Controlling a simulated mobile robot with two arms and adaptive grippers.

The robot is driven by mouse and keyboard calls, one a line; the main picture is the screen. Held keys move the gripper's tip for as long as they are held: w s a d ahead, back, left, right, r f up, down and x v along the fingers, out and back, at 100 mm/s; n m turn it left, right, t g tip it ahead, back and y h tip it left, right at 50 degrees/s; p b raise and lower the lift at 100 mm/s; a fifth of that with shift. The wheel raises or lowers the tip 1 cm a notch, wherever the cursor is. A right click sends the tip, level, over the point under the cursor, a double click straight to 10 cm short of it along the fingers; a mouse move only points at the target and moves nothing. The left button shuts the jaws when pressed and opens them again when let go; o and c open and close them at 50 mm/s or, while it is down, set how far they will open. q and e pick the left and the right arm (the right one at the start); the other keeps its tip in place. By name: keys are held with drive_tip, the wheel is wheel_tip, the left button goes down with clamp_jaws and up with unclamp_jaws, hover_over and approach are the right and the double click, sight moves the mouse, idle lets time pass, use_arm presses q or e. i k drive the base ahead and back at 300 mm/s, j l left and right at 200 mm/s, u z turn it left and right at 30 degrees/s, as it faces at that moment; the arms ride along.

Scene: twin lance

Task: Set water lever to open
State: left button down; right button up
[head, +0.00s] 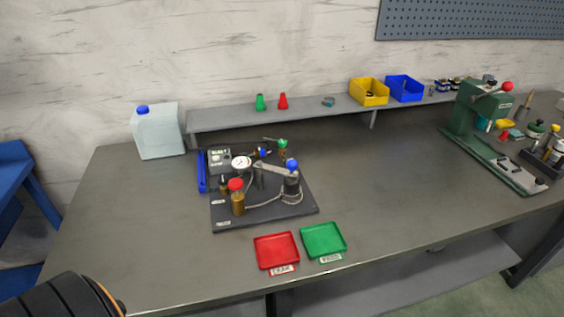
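A dark test board (262,215) lies on the grey workbench, left of the middle. It carries a round white gauge (241,162), a lever arm with a blue ball (292,164), a green knob (283,143) with a thin handle at the back, a small blue part (263,153), and a brass cylinder with a red cap (237,198). I cannot tell for certain which part is the water lever, or its setting. A black, orange-ringed part of my own arm shows at the lower left. Neither gripper is in view.
A red tray (276,250) and a green tray (323,241) lie in front of the board. A white jug (158,131) stands back left. A raised shelf (225,120) runs behind, with yellow and blue bins. A green press (472,117) stands right. The bench's front left is clear.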

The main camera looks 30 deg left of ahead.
sight(262, 153)
drive_tip(key=k+u, duration=0.1)
drive_tip(key=u, duration=0.25)
drive_tip(key=j+u, duration=0.1)
drive_tip(key=u, duration=0.3)
drive_tip(key=k+j+u, duration=0.1)
drive_tip(key=u, duration=0.25)
